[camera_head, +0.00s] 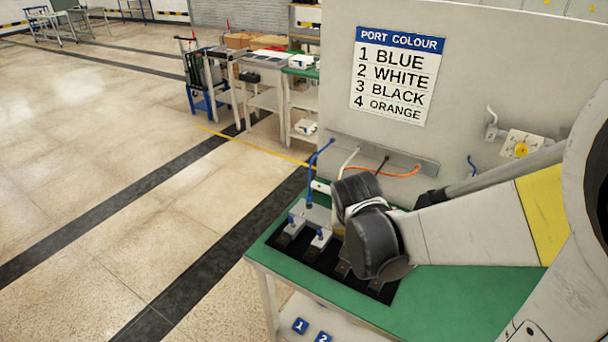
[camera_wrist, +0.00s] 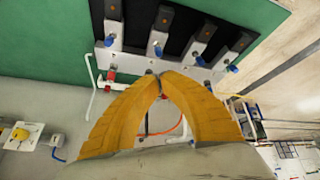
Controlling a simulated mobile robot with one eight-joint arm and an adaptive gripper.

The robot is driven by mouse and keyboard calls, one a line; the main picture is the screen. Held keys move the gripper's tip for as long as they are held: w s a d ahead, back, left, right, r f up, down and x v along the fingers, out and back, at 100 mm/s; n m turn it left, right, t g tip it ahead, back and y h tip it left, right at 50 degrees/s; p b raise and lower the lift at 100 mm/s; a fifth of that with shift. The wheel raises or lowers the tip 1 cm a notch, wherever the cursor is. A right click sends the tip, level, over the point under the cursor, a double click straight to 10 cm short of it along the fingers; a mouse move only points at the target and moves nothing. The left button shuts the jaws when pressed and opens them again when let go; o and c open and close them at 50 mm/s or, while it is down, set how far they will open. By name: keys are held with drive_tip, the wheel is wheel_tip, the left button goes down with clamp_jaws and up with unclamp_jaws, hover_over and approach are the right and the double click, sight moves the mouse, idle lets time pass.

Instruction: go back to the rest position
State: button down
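My gripper (camera_wrist: 159,76) shows in the wrist view as two yellow fingers with their tips together. I see nothing clearly held between them. In the head view my wrist hangs over the green table and hides the fingers and part of the black mat (camera_head: 292,258). Beyond the fingertips in the wrist view, several dark units on the mat (camera_wrist: 142,21) have blue-tipped parts (camera_wrist: 158,49) in a row. A white cable (camera_wrist: 91,72) and a red-ended piece (camera_wrist: 110,73) lie left of the tips.
The green table (camera_head: 460,295) stands against a grey panel with a port colour sign (camera_head: 396,75). Blue (camera_head: 311,170), white (camera_head: 347,163), black (camera_head: 382,164) and orange (camera_head: 400,174) cables come from its strip. The floor (camera_head: 90,180) at left is clear. Benches (camera_head: 265,62) stand behind.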

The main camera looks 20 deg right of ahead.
drive_tip(key=shift+a+r, duration=0.1)
drive_tip(key=s+a+r+n+t+y+b, duration=0.2)
drive_tip(key=s+a+r+n+y+b, duration=0.1)
drive_tip(key=s+a, duration=0.7)
drive_tip(key=shift+a+r+n+b, duration=0.7)
drive_tip(key=shift+r+n+b, duration=0.25)
drive_tip(key=shift+b, duration=0.2)
